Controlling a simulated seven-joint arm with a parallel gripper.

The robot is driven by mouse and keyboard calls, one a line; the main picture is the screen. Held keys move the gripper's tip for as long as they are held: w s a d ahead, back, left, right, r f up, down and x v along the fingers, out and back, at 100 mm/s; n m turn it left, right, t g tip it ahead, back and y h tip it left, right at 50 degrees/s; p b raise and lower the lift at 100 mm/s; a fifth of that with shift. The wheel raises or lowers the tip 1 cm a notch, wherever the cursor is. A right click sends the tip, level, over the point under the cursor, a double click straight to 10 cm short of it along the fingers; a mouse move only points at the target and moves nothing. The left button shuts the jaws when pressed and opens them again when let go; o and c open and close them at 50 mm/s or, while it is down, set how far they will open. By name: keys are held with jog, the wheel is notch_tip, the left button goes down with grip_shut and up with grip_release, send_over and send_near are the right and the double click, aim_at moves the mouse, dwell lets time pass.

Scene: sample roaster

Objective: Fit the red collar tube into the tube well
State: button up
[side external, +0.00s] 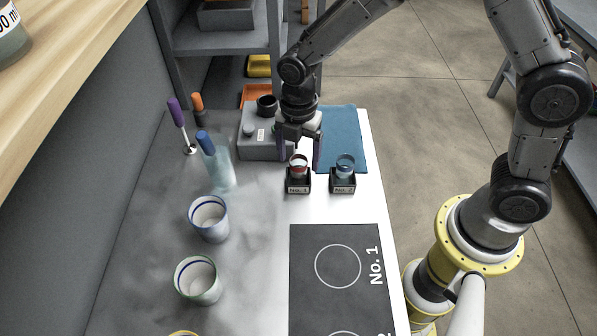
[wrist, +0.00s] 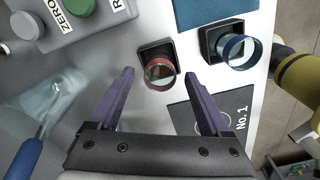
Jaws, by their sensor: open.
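The red collar tube (side external: 298,162) is a clear glass tube with a red band, standing in a small black square holder (side external: 298,185) labelled No. 1. In the wrist view the tube (wrist: 160,70) shows between my two purple fingers. My gripper (side external: 299,160) is open, its fingers on either side of the tube; at the wrist (wrist: 159,80) gaps show between fingers and tube. A black round ring (side external: 267,104) stands on a grey box (side external: 258,146) behind left; I cannot tell whether this is the tube well.
A blue collar tube (side external: 345,165) stands in a second black holder just right. A blue mat (side external: 346,130) lies behind it. A dark No. 1 panel (side external: 310,240) lies in front. Cups (side external: 209,222) and a blue-topped clear object (side external: 219,172) stand left.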

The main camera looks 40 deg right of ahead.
notch_tip(320, 180, down, 2)
grip_shut()
dwell(0.6)
